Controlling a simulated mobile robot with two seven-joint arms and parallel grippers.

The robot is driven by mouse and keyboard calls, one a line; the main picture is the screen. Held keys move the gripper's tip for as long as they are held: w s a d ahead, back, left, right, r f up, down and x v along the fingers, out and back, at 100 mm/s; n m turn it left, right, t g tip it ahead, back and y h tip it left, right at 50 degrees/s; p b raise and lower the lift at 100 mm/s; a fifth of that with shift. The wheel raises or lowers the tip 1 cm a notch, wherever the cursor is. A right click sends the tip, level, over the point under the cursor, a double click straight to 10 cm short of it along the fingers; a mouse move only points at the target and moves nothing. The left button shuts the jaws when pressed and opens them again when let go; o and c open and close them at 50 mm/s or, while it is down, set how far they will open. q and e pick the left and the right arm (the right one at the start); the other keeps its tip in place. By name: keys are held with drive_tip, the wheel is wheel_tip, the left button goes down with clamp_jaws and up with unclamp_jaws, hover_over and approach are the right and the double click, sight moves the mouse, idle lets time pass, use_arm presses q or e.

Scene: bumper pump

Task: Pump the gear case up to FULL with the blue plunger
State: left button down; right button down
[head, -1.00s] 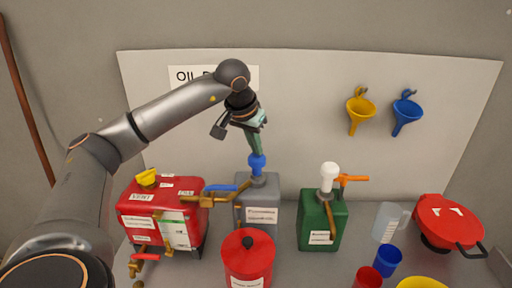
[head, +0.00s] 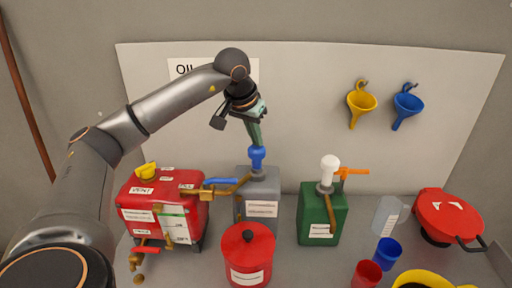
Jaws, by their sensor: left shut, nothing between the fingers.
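The blue plunger (head: 257,158) stands on top of the grey can (head: 262,226) with a white label, at the middle of the head view. My left gripper (head: 257,144) comes down from above with its fingers closed. Its tips are at the top of the blue plunger and appear to touch it, with nothing between them. The red gear case (head: 147,207) stands to the left, with a yellow cap (head: 146,171), a VENT label and a pale gauge panel (head: 174,224). The gauge level is too small to read. My right gripper is out of view.
A brass spout with a blue lever (head: 220,181) runs between can and case. A red canister (head: 248,257) stands in front. A green can (head: 322,214) with a white-knobbed pump is to the right. Cups, a jug (head: 386,216) and a red pan (head: 448,218) lie further right.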

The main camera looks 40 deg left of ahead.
sight(255, 148)
use_arm(q)
drive_tip(key=shift+f+b, duration=0.9)
drive_tip(key=shift+f, duration=0.9)
drive_tip(key=shift+r+p, duration=1.3)
drive_tip(key=shift+p, duration=0.05)
drive_tip(key=shift+r, duration=0.95)
drive_tip(key=shift+f, duration=0.15)
